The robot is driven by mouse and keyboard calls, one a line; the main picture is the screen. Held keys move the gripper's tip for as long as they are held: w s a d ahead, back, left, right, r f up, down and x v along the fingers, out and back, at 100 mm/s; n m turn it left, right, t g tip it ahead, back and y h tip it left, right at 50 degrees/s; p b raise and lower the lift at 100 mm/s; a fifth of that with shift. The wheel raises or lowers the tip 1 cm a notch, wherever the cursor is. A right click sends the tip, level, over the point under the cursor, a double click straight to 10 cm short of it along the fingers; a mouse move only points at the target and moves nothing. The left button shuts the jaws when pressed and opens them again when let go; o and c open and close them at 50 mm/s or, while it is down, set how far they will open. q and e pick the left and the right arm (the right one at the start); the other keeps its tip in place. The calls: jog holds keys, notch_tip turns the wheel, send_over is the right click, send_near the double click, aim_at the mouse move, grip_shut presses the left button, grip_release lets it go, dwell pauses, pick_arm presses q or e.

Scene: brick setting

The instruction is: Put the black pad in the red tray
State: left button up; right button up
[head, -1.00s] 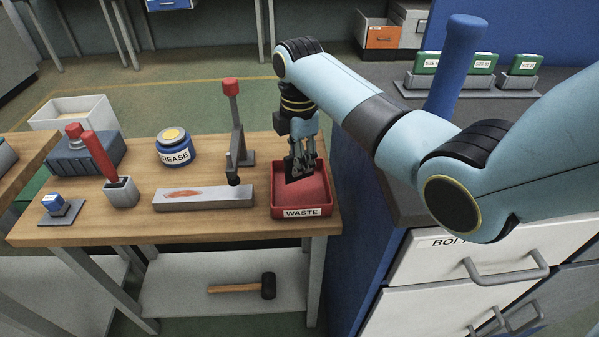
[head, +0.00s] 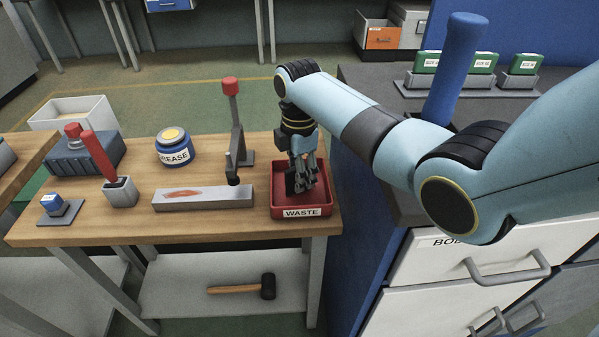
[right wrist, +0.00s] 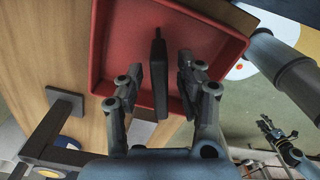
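The red tray (head: 274,207), labelled WASTE, sits at the right end of the wooden bench. My right gripper (head: 303,184) points down inside it. The black pad (head: 290,184) is at the fingers, over the tray floor. In the right wrist view, the pad (right wrist: 160,75) shows nearly edge-on between the two fingers (right wrist: 170,62).
A grey block (head: 203,197) lies just left of the tray, with a red-topped lever stand (head: 236,130) behind it. A grease tub (head: 175,147) and a red-handled tool in a holder (head: 121,192) stand farther left. A blue cabinet side (head: 360,215) rises right of the bench.

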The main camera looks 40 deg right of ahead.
notch_tip(320, 180, up, 12)
jog(key=shift+r, duration=0.15)
dwell(0.3)
dwell(0.5)
